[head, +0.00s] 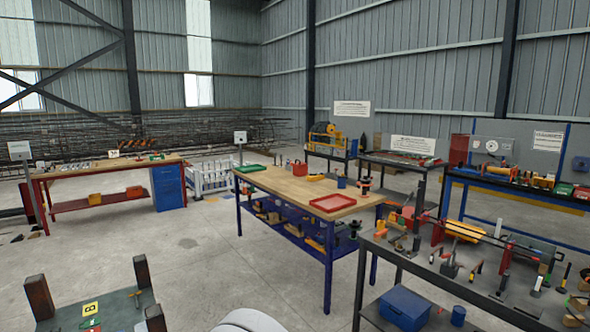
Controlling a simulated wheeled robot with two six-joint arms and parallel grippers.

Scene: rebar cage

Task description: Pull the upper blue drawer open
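A blue drawer cabinet (169,188) stands under the right end of a wooden-topped bench with red legs, at the left in the head view. It is far from me and small in the picture. Its drawer fronts look flush, but the lines between them and any handles are too small to make out clearly. Neither of my grippers is in view.
The red-legged bench (110,167) carries tools. A blue-legged table (290,184) with red and green trays stands mid-room. A tool-covered grey bench (470,275) fills the right foreground. Posts of a low stand (38,297) rise at bottom left. Concrete floor (190,250) is open between.

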